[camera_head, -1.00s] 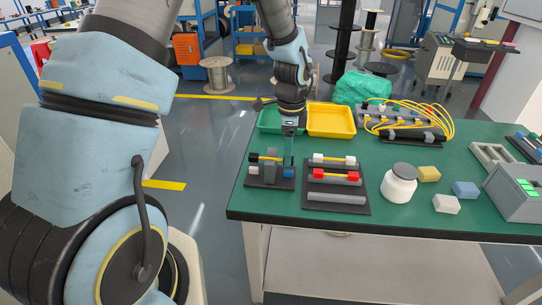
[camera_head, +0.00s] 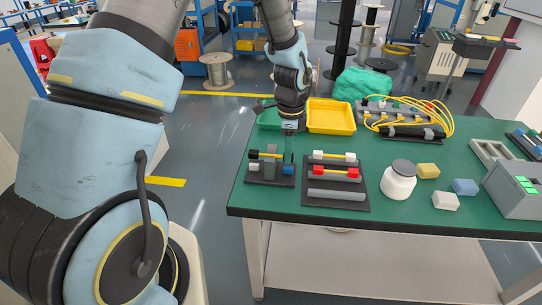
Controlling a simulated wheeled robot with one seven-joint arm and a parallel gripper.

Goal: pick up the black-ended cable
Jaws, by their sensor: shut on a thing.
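The black-ended cable (camera_head: 267,155) is a short yellow cable with a black block at each end. It lies level across the top of a small dark rack (camera_head: 256,181) at the left of the green table. My gripper (camera_head: 287,155) points down from above and is shut on the cable near its right end. The fingers are small and partly hide that end. Whether the cable touches the rack is too small to tell.
A second rack (camera_head: 337,206) to the right holds a white-ended and a red-ended cable. A grey unit with looped yellow cables is at the back.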

